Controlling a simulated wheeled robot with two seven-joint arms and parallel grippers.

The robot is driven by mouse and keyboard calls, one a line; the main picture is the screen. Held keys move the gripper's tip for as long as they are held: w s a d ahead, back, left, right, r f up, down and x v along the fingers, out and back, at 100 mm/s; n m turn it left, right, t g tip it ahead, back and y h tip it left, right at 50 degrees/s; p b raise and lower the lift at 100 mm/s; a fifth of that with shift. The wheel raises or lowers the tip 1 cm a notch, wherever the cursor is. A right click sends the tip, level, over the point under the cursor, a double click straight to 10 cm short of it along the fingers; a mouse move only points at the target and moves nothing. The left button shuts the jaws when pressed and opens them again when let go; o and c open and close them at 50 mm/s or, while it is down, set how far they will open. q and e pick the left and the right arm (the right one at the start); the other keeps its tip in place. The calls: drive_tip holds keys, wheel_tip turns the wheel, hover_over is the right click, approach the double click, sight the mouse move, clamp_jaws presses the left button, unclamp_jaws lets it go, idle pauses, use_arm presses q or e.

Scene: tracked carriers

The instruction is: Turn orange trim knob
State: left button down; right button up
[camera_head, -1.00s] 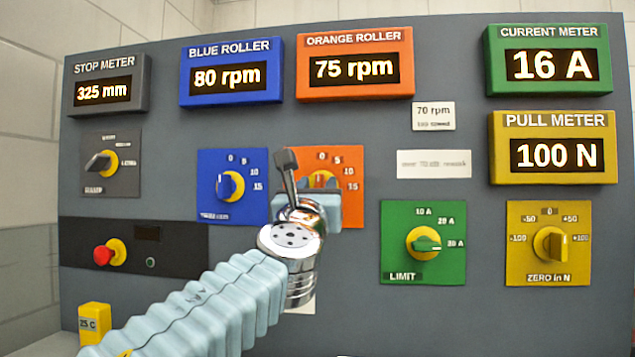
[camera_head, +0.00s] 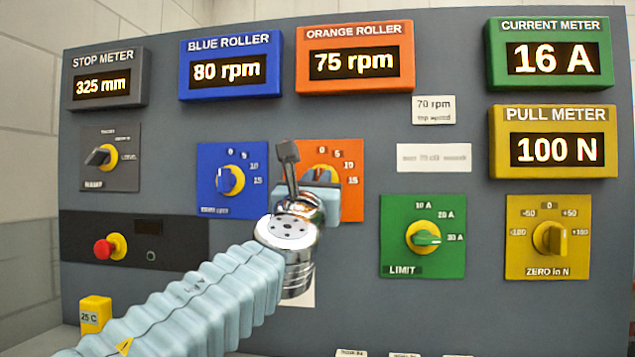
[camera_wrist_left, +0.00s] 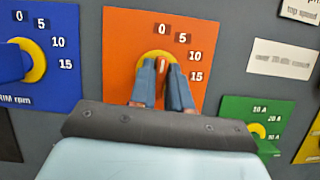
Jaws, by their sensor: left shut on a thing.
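The orange trim knob (camera_wrist_left: 162,65) sits in a yellow ring on the orange plate (camera_wrist_left: 122,45), marked 0, 5, 10 and 15. In the left wrist view my left gripper (camera_wrist_left: 164,68) has its two fingers closed on either side of this knob. In the head view the left gripper (camera_head: 322,185) covers the lower part of the orange plate (camera_head: 350,160), and only the top of the knob's ring shows. The orange roller meter (camera_head: 355,62) reads 75 rpm. My right gripper is not in view.
The blue trim knob (camera_head: 228,180) is just left of the gripper. The green limit knob (camera_head: 424,237) and yellow zero knob (camera_head: 550,241) are to the right. A red button (camera_head: 104,249) is at lower left. A card (camera_head: 434,112) reads 70 rpm top speed.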

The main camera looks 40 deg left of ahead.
use_arm(q)
drive_tip(key=shift+m+t+h+p, duration=0.3)
drive_tip(key=shift+m+h, duration=0.65)
drive_tip(key=shift+m, duration=0.85)
drive_tip(key=shift+m+t+h+p, duration=0.3)
drive_tip(key=shift+m+h, duration=0.65)
drive_tip(key=shift+m, duration=1.15)
drive_tip(key=c, duration=1.2)
unclamp_jaws()
drive_tip(key=shift+o, duration=0.2)
drive_tip(key=shift+s, duration=0.1)
drive_tip(key=b+v, duration=0.2)
drive_tip(key=v, duration=1.1)
drive_tip(key=shift+s, duration=0.35)
drive_tip(key=shift+s, duration=0.1)
